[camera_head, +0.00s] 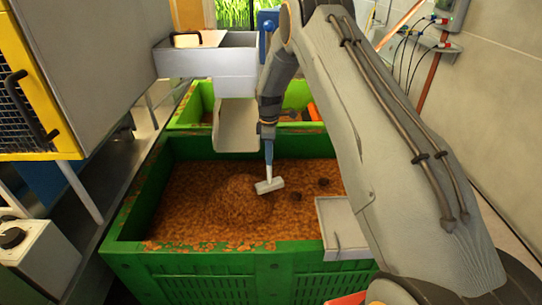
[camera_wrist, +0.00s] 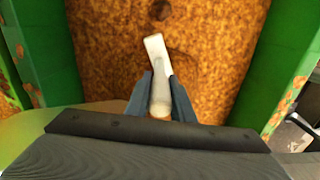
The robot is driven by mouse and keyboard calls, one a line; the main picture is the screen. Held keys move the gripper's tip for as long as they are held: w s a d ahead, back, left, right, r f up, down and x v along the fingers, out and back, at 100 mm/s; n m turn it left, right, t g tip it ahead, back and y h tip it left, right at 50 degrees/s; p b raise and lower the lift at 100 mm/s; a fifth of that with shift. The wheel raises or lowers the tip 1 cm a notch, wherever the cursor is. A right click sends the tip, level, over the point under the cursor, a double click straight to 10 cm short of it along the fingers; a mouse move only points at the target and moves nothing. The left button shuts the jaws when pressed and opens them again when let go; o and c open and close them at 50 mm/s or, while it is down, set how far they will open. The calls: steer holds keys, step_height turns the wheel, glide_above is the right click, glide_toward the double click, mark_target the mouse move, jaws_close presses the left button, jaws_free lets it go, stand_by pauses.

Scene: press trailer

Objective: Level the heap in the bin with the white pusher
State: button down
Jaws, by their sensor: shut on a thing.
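The green bin (camera_head: 200,258) stands in front of me, filled with brown crumbly material. A rounded heap (camera_head: 228,198) of it rises left of the middle. My gripper (camera_head: 268,136) points down over the bin, shut on the white pusher (camera_head: 270,185). The pusher's white head is at the right side of the heap; I cannot tell whether it touches the material. In the wrist view the pusher (camera_wrist: 158,70) runs out between the two fingers (camera_wrist: 160,95), slightly tilted, over the brown material.
A second green bin (camera_head: 185,117) stands behind, with a metal chute (camera_head: 236,125) above the gap. A grey plate (camera_head: 342,225) sits at the bin's right side. Several dark lumps (camera_head: 323,182) lie on the material. A machine with a yellow-framed grille (camera_head: 28,115) is at left.

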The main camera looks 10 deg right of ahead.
steer(key=w+a+b, duration=0.2)
steer(key=a+b, duration=0.3)
steer(key=a, duration=0.6)
steer(key=w+a+b, duration=0.3)
steer(key=a+b, duration=0.3)
steer(key=a, duration=0.5)
steer(key=s+d+p, duration=0.3)
steer(key=d, duration=1)
steer(key=s+d+p, duration=0.3)
steer(key=d+p, duration=0.1)
steer(key=d, duration=0.8)
step_height(320, 180, up, 9)
steer(key=d+p, duration=0.1)
steer(key=p, duration=0.2)
steer(key=shift+f, duration=0.15)
stand_by(0.4)
steer(key=shift+w, duration=0.1)
stand_by(0.5)
